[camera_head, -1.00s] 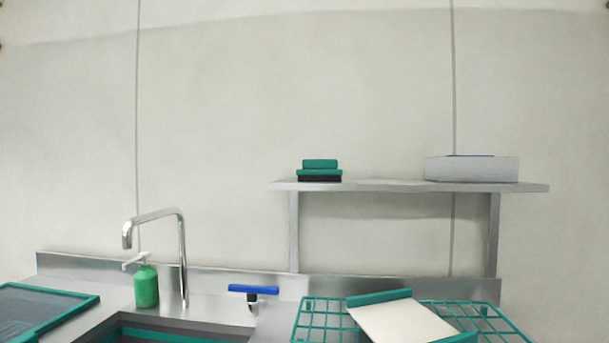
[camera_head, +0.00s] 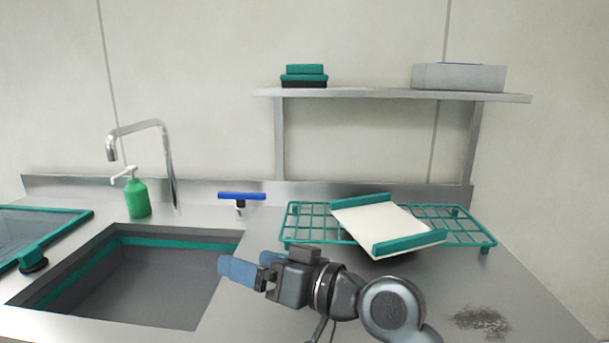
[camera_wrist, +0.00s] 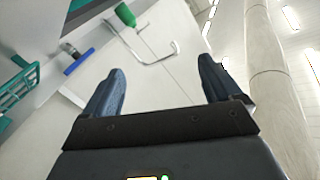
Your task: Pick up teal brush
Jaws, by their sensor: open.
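The teal brush (camera_head: 304,75) appears to be the teal block with dark bristles at its base, lying on the left end of the wall shelf in the head view. My gripper (camera_head: 246,272) is low over the counter, at the right edge of the sink, well below and in front of the shelf. Its blue fingers are apart with nothing between them, as the wrist view (camera_wrist: 160,90) also shows. The brush cannot be made out in the wrist view.
The metal shelf (camera_head: 370,93) also holds a grey box (camera_head: 458,77). Below it a teal rack (camera_head: 465,225) carries a white tray (camera_head: 375,222). A tall faucet (camera_head: 168,165), green soap bottle (camera_head: 137,198) and blue-handled tap (camera_head: 242,197) stand behind the sink (camera_head: 150,290).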

